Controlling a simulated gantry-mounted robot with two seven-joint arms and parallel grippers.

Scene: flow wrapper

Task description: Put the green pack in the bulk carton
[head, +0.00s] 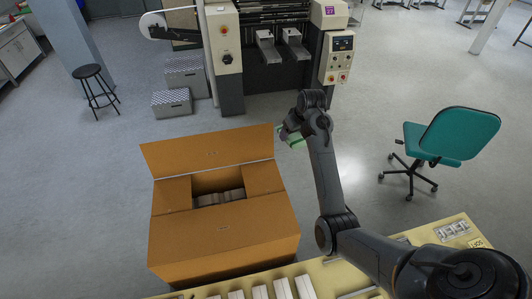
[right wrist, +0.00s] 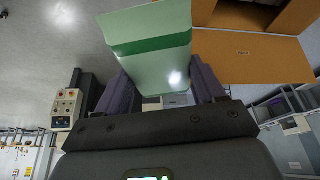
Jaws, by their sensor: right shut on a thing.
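The green pack (right wrist: 150,60) is pale green with a darker green band. It sits between the two fingers of my right gripper (right wrist: 158,88), which is shut on it. In the head view the green pack (head: 295,138) shows small and partly hidden by my right gripper (head: 287,133). The bulk carton (head: 222,234) is a large brown box with its flaps open, left of and below the gripper in the head view. Grey-brown packs (head: 220,197) lie inside it. The pack is outside the carton's opening, to its upper right. My left gripper is not in view.
A yellow-topped table (head: 330,276) with several white packs (head: 260,292) runs along the bottom. The wrapping machine (head: 228,60) stands behind, with grey boxes (head: 171,103) beside it. A green chair (head: 458,135) is at the right. Open floor lies between.

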